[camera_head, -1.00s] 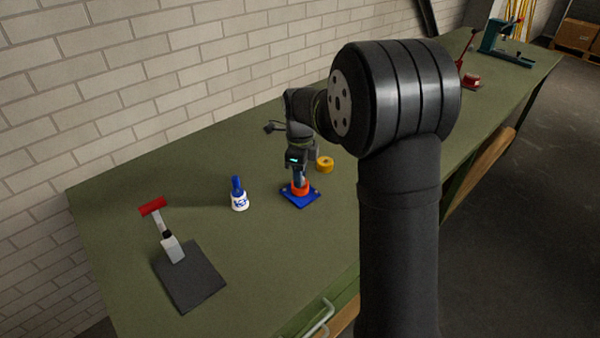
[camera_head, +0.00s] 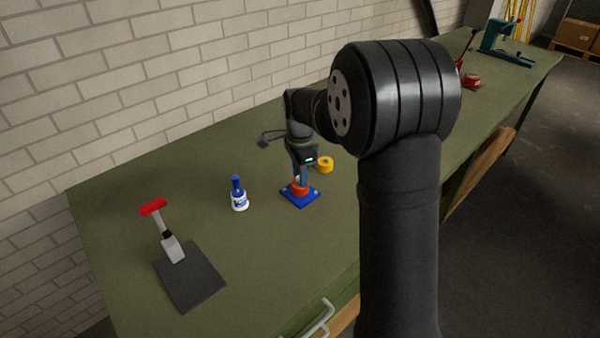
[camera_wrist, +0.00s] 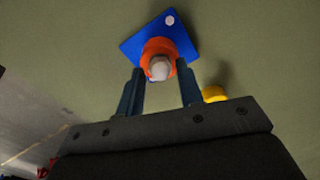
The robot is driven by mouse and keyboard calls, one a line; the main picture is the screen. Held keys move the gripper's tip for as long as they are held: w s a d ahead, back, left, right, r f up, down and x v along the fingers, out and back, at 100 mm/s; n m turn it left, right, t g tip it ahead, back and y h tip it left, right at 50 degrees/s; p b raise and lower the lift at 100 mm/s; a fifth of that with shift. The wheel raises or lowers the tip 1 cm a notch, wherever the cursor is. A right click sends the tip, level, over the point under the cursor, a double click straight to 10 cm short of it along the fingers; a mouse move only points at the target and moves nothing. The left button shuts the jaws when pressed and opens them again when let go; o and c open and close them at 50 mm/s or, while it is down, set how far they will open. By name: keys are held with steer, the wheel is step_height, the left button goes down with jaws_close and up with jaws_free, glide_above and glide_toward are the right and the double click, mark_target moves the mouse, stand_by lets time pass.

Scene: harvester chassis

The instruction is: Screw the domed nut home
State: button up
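A blue square plate (camera_head: 301,197) lies on the bench and carries an orange round part (camera_head: 300,188). In the wrist view the orange part (camera_wrist: 147,48) stands on the blue plate (camera_wrist: 175,28), with a pale grey rounded cap (camera_wrist: 159,69) at its middle. The cap looks like the domed nut. My gripper (camera_wrist: 160,68) is over it, its two fingers apart on either side of the cap. Gaps show between the fingers and the cap. In the head view my gripper (camera_head: 301,177) points down at the orange part, and the cap is hard to make out there.
A blue and white bottle (camera_head: 239,199) stands left of the plate. A yellow roll (camera_head: 325,165) lies close behind my gripper. Bench space between bottle and mat is clear.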

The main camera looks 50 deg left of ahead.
steer(key=shift+n, duration=0.6)
steer(key=n, duration=0.4)
steer(key=shift+n, duration=0.4)
steer(key=n, duration=0.5)
steer(key=shift+n, duration=0.3)
steer(key=shift+n, duration=0.3)
steer(key=n, duration=0.4)
